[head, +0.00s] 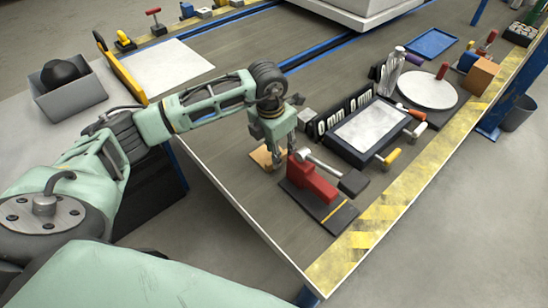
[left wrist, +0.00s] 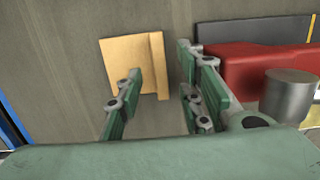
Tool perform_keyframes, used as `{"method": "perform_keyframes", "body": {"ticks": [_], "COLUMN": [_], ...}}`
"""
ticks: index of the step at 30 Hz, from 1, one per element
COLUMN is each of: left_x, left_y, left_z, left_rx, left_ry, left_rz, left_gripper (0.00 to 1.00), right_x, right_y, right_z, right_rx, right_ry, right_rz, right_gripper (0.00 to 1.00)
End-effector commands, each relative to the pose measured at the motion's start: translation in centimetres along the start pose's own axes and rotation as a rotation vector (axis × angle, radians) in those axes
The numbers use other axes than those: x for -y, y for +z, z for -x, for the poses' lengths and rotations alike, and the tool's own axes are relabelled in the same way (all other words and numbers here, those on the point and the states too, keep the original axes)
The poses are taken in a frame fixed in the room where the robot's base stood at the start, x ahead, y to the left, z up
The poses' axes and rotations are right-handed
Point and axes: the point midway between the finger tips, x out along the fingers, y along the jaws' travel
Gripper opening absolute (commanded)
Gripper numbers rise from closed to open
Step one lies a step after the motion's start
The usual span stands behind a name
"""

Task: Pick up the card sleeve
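A flat tan piece with a raised strip along one edge, which looks like the card sleeve (head: 262,157), lies on the grey work table near its front left corner. It also shows in the left wrist view (left wrist: 133,62). My left gripper (head: 284,160) points down just beside and over it. In the left wrist view the left gripper's fingers (left wrist: 160,85) are apart with nothing held between them. The left finger overlaps the sleeve's lower part in the picture; I cannot tell whether they touch. My right gripper is not in view.
A red press-like tool (head: 314,182) with a metal cylinder and dark handle stands close right of the left gripper. A black-framed tray (head: 370,131) and a white round plate (head: 428,91) lie beyond. A white sheet (head: 165,67) lies at left. The table's left front is clear.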

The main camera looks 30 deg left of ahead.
Motion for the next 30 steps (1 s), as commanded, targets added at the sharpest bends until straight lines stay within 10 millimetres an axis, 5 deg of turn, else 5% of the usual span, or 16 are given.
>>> {"method": "perform_keyframes", "body": {"ticks": [5, 12, 24, 30], "left_x": [0.1, 0.0, 0.0, 0.0], "left_y": [-0.1, 0.0, 0.0, 0.0], "left_z": [-2.9, -3.1, -3.1, -3.1], "left_rx": [-0.002, 0.001, 0.001, 0.001], "left_ry": [-0.001, 0.001, 0.001, 0.001], "left_rz": [0.002, 0.000, 0.000, 0.000], "left_gripper": [0.34, 0.34, 0.00, 0.00], "right_x": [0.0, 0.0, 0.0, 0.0], "right_y": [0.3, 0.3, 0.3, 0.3], "right_z": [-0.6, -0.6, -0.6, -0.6], "right_rx": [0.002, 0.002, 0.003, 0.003], "right_ry": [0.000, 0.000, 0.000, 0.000], "right_rz": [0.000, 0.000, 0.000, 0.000], "right_gripper": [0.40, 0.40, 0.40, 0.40]}}
